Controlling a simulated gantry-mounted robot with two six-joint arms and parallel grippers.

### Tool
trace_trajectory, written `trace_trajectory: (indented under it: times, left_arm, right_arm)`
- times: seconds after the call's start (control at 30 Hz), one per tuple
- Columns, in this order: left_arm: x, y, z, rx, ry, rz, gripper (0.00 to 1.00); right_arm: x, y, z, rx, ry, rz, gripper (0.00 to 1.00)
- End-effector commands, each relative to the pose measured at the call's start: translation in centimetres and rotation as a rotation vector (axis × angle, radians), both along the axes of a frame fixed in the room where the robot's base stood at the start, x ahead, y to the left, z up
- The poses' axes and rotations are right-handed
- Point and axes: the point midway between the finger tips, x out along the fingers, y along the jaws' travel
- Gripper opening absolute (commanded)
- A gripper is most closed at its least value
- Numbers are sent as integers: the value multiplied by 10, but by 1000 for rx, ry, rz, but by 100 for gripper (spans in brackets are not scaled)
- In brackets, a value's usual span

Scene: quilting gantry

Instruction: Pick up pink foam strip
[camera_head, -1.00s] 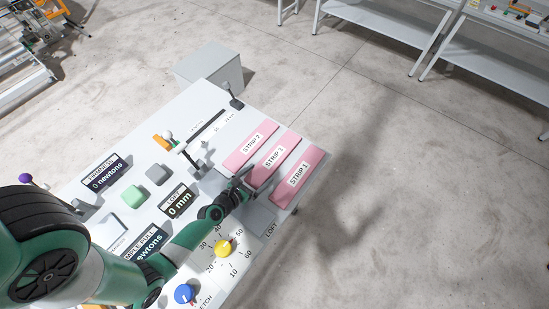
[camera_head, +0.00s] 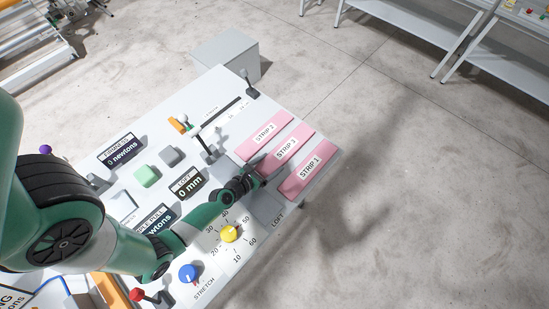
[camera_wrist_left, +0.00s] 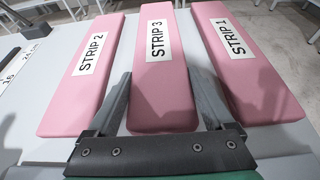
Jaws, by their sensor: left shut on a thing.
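Three pink foam strips lie side by side on the grey-white panel, each with a white label. In the head view they are STRIP 2 (camera_head: 265,133), STRIP 3 (camera_head: 286,149) in the middle and STRIP 1 (camera_head: 309,173). My left gripper (camera_head: 259,174) is at the near end of STRIP 3. In the left wrist view its two fingers (camera_wrist_left: 161,88) lie along both sides of STRIP 3 (camera_wrist_left: 165,105), shut on it. STRIP 2 (camera_wrist_left: 85,75) and STRIP 1 (camera_wrist_left: 240,65) lie outside the fingers. My right gripper is not in view.
The panel holds a yellow knob (camera_head: 229,234), a blue knob (camera_head: 188,273), a green block (camera_head: 147,175), a grey block (camera_head: 169,156) and a "0 mm" display (camera_head: 187,186). A lever (camera_head: 205,142) stands left of the strips. Floor is open beyond the panel's right edge.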

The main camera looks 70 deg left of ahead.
Motion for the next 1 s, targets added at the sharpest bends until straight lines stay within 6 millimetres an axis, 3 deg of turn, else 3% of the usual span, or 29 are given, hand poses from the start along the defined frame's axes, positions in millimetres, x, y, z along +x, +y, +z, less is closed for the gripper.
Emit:
trace_trajectory:
  times: [0.23, 0.57, 0.8, 1.0]
  left_arm:
    - [0, 0, 39, -1, 0, 0, 35]
    - [-6, -55, 109, -1, 4, -9, 35]
    - [-11, -105, 117, 0, 0, -12, 35]
    - [-14, -130, 125, 0, -2, -6, 35]
  right_arm:
    - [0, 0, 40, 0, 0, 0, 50]
    - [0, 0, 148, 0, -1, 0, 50]
    - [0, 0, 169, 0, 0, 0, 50]
    - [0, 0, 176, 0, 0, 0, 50]
